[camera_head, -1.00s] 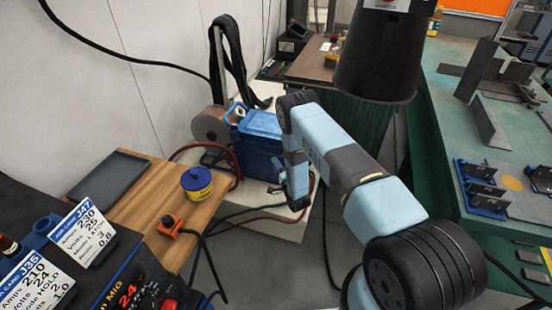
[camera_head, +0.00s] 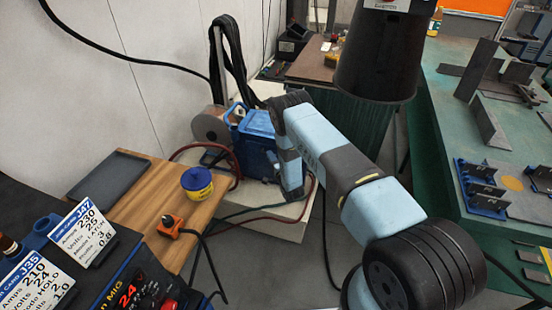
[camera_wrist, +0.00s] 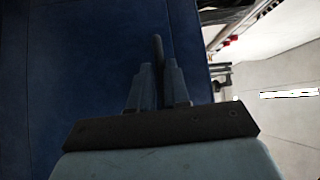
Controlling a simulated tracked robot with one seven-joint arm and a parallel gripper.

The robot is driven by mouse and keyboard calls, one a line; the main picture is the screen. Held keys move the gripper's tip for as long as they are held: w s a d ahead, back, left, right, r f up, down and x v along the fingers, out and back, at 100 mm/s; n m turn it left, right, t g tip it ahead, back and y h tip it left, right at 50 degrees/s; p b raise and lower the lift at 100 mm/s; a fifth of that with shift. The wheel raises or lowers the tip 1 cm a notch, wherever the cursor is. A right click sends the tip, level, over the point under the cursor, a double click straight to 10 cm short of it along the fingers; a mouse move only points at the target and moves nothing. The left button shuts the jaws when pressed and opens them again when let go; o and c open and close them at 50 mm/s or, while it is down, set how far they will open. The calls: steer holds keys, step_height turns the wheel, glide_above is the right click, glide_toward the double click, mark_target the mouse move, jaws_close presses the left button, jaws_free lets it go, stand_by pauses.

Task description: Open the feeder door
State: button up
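The blue wire feeder (camera_head: 258,124) stands on a pale plinth beyond the wooden bench in the head view, partly behind my forearm. In the wrist view a dark blue panel, seemingly its door (camera_wrist: 80,70), fills the left and middle. A thin upright bar, seemingly the door handle (camera_wrist: 158,45), shows between the fingertips of my gripper (camera_wrist: 157,77). The fingers are close together on either side of it and look shut on it. In the head view the fingertips are hidden. How far the door stands open is hard to tell.
A copper-coloured spool (camera_head: 210,125) and red hose (camera_head: 185,150) lie beside the feeder. The wooden bench (camera_head: 140,205) holds a yellow-and-blue tin (camera_head: 197,183) and an orange clamp (camera_head: 170,227). A green welding table (camera_head: 460,130) stands at right. Small red and dark parts (camera_wrist: 226,43) show past the panel's edge.

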jaws_close()
stand_by(0.9)
